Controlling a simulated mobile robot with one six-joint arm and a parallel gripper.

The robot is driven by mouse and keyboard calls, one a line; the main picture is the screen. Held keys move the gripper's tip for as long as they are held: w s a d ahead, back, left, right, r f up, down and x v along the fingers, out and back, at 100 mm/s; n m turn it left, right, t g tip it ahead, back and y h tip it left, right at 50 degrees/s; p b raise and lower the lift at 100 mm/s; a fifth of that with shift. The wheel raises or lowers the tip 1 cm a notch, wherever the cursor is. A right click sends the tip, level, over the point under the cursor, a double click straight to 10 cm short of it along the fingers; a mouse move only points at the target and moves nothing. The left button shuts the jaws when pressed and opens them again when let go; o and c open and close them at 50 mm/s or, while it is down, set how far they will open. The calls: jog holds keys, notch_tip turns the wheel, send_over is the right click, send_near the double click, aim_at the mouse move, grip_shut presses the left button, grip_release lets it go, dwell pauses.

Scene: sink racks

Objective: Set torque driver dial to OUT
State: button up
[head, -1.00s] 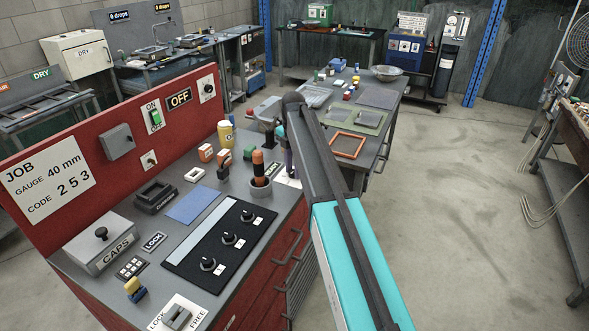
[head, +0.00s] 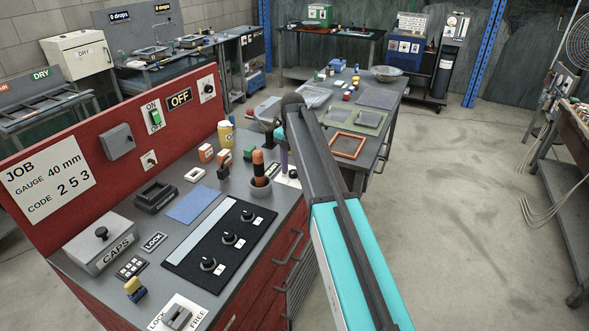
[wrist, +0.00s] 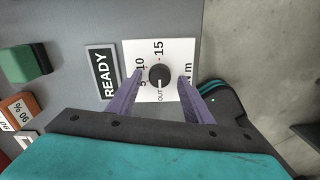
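The torque driver dial is a small black round knob (wrist: 159,75) on a white plate (wrist: 133,50) marked 5, 10, 15, OUT and N m, seen in the wrist view. A pale mark at the knob's lower edge seems to face the word OUT, but it is too small to be sure. My gripper (wrist: 160,78) is open, with one purple finger to the left and one to the right of the knob. Gaps show between the fingers and the knob. In the head view my gripper (head: 283,160) is over the far right end of the bench, and my arm hides part of the area there.
A READY label (wrist: 103,72) lies left of the dial plate, and a green block (wrist: 24,63) stands farther left. In the head view, a cup with an orange-handled tool (head: 259,182) stands close by. A black panel with several knobs (head: 221,243) lies nearer on the bench.

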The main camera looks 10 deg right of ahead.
aim_at(293, 172)
jog(key=shift+w+d+r, duration=0.1)
jog(key=shift+r, duration=0.15)
jog(key=shift+w+r, duration=0.1)
jog(key=shift+r, duration=0.4)
notch_tip(293, 172, up, 12)
jog(key=b, duration=0.3)
jog(key=shift+r, duration=0.2)
jog(key=shift+s, duration=0.2)
